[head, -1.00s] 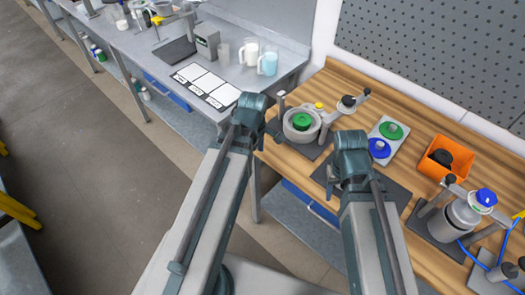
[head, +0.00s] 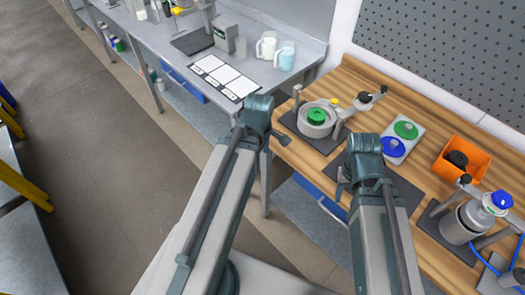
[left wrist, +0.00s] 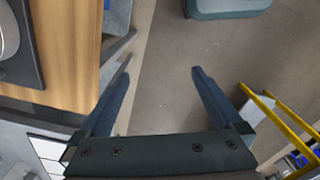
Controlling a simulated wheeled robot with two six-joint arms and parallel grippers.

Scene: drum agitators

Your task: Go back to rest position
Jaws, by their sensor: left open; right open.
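My left gripper (head: 278,137) hangs at the end of the left arm, over the near left corner of the wooden bench (head: 345,80). In the left wrist view its two fingers (left wrist: 162,75) are spread, with only floor seen between them. I see nothing held in either gripper.
A round device with a green lid (head: 317,115) stands on the bench between the grippers. An orange box (head: 462,160) and a blue-capped bottle (head: 465,222) are to the right. A grey bench (head: 265,75) with mugs stands behind. Floor (head: 90,190) at left is open.

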